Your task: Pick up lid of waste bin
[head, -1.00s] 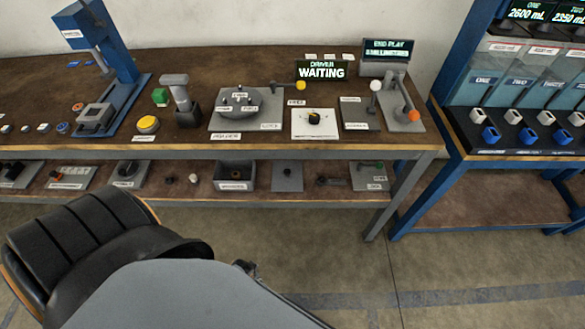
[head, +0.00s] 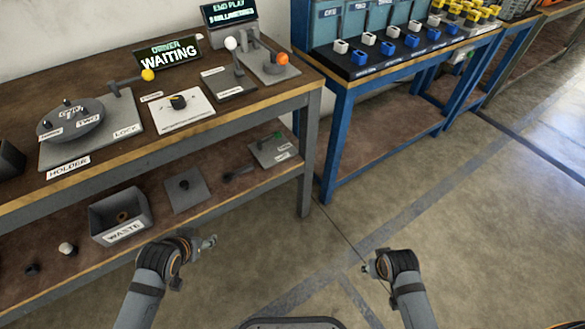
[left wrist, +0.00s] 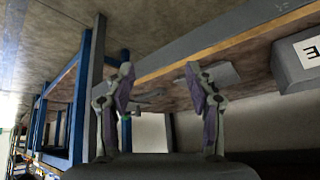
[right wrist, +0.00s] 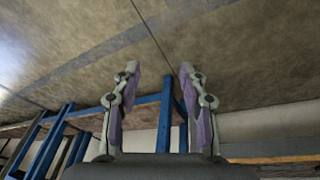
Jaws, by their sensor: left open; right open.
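The grey waste bin (head: 120,228), labelled WASTE, stands open on the lower shelf with a small brown ring inside. Just right of it lies a flat grey square plate with a dark knob (head: 185,184), which looks like its lid. My left gripper (head: 211,242) is open and empty in front of the shelf, below and right of the plate. In the left wrist view, the bin (left wrist: 292,75) is at the right and the plate (left wrist: 222,73) shows partly behind a finger. My right gripper (head: 368,268) is open and empty over bare floor; the right wrist view shows its spread fingers (right wrist: 160,70).
The upper bench top (head: 205,125) overhangs the lower shelf. Its grey leg (head: 306,165) stands right of the shelf. A small plate with a green handle (head: 274,149) lies farther right. A blue-framed bench (head: 328,150) stands beyond. The floor in front is clear.

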